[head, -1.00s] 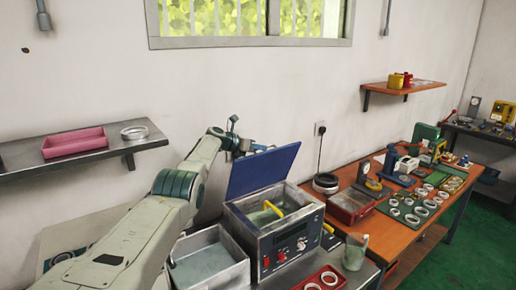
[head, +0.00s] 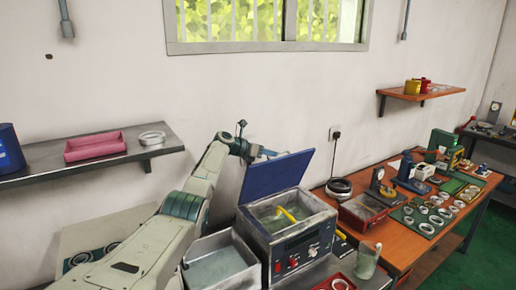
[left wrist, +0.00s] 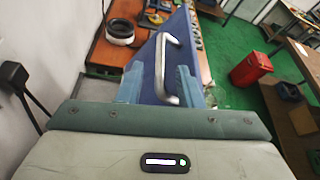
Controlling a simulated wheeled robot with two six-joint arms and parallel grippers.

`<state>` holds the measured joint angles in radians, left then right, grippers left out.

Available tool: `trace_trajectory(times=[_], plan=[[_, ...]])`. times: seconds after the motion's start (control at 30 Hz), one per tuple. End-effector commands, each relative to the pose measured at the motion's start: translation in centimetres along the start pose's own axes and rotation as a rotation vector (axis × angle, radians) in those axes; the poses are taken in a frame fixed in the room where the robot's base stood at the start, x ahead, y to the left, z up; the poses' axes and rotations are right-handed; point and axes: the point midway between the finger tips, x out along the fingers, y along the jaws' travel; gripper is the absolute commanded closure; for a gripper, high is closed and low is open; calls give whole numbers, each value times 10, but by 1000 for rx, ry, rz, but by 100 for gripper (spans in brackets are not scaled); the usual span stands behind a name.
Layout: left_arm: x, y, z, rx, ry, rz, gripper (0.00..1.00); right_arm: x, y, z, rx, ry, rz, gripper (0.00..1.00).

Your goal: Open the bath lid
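The bath (head: 290,247) is a metal box with a dark control panel, in the middle of the head view. Its blue lid (head: 272,178) stands raised, hinged at the back, and the inside shows with a yellow handle (head: 286,214) in it. My left gripper (head: 264,153) is behind the lid's upper edge. In the left wrist view the lid (left wrist: 157,60) and its metal handle (left wrist: 167,70) lie ahead of my left gripper (left wrist: 160,85). Its two bluish fingers are apart, on either side of the handle. My right gripper is not in view.
A grey open tank (head: 218,265) stands left of the bath. A glass beaker (head: 367,260) and a red tray (head: 335,284) are at its front right. The orange bench (head: 400,237) with rings and tools is to the right. A wall shelf (head: 100,157) is at the left.

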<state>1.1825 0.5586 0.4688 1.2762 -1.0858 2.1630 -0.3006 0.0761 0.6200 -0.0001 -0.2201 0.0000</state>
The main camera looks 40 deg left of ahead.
Motion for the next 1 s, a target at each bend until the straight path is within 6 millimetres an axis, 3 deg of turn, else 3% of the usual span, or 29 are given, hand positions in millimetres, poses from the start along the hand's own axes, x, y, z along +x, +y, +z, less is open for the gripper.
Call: trace_trajectory(times=[0.4, 1.0], plan=[[-43, 2, -3, 1, 1, 2, 68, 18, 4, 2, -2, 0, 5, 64], [-47, 1, -1, -1, 1, 0, 68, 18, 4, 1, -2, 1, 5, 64]])
